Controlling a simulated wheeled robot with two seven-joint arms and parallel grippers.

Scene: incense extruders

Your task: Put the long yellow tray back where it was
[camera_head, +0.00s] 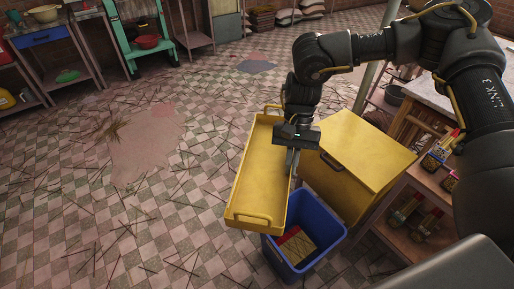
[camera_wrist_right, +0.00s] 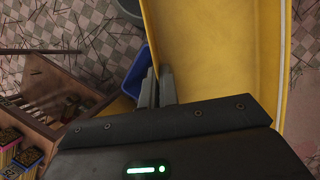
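The long yellow tray (camera_head: 255,168) hangs in the air at the centre of the head view, empty inside, with a handle at each end. My right gripper (camera_head: 292,158) is shut on the tray's right long wall. In the right wrist view the fingers (camera_wrist_right: 157,90) pinch that wall, and the tray's yellow inside (camera_wrist_right: 210,50) fills the right part. The tray's near end is above and left of the blue bin (camera_head: 333,236). My left gripper is not in view.
The blue bin holds red and yellow pieces. A yellow cabinet (camera_head: 358,155) stands just right of the tray. A wooden shelf unit (camera_head: 405,235) with jars is farther right. The checkered floor at left has scattered sticks (camera_head: 115,250) but no large obstacles.

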